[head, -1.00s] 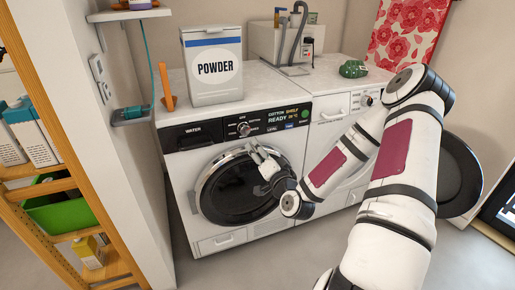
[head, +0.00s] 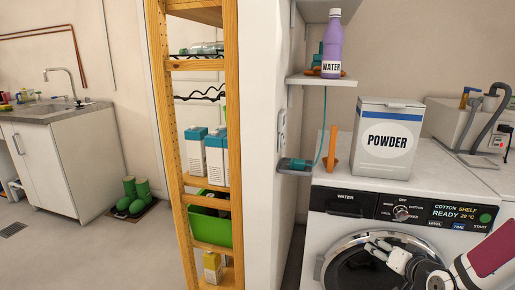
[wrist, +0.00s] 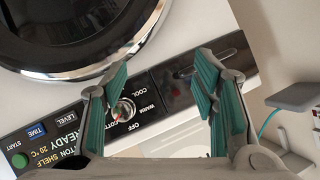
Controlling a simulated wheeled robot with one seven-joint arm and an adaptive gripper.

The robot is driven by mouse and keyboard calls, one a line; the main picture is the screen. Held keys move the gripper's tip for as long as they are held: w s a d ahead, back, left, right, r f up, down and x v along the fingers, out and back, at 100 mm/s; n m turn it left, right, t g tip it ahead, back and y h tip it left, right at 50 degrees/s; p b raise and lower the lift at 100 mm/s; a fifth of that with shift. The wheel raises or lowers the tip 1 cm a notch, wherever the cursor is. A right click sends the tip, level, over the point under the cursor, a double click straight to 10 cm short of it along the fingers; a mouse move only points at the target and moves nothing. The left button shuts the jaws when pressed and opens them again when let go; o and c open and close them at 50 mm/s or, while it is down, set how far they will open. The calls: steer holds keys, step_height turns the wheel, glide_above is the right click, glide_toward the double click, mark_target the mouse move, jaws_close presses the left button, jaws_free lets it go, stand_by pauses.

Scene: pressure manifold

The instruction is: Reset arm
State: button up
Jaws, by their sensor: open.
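My gripper (head: 388,254) is in front of the left washing machine (head: 322,222), before its round door (head: 350,262). In the wrist view my gripper (wrist: 165,88) is open, its teal-padded fingers apart with nothing held between them. The machine's dial (wrist: 124,108) and control panel show behind the fingers, with the dark door (wrist: 60,20) at upper left. The panel display reads "COTTON SHELF READY 20 °C" (head: 455,211). My arm reaches in from the lower right in the head view.
A white powder box (head: 387,140) stands on the machine, beside an orange upright object (head: 331,148). A wall shelf (head: 322,80) holds a purple water bottle (head: 331,42). A wooden rack (head: 232,130) stands left of the wall. Floor at left (head: 70,255) is clear; a sink cabinet (head: 70,165) stands beyond.

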steer(key=s+a+r+n+g, duration=0.2)
steer(key=s+a+r+g, duration=0.3)
steer(key=s, duration=0.8)
steer(key=s+a+r+n+g, duration=0.1)
steer(key=s+a+r+g, duration=0.2)
steer(key=s+a+r, duration=0.7)
steer(key=s+a+r+n+g, duration=0.15)
steer(key=s+r+g, duration=0.25)
steer(key=s, duration=1.2)
step_height(320, 180, up, 22)
steer(key=t+p, duration=0.3)
steer(key=p, duration=1.7)
steer(key=shift+w+d+f+n, duration=0.15)
steer(key=shift+w+f+n, duration=0.05)
steer(key=shift+w+n, duration=0.25)
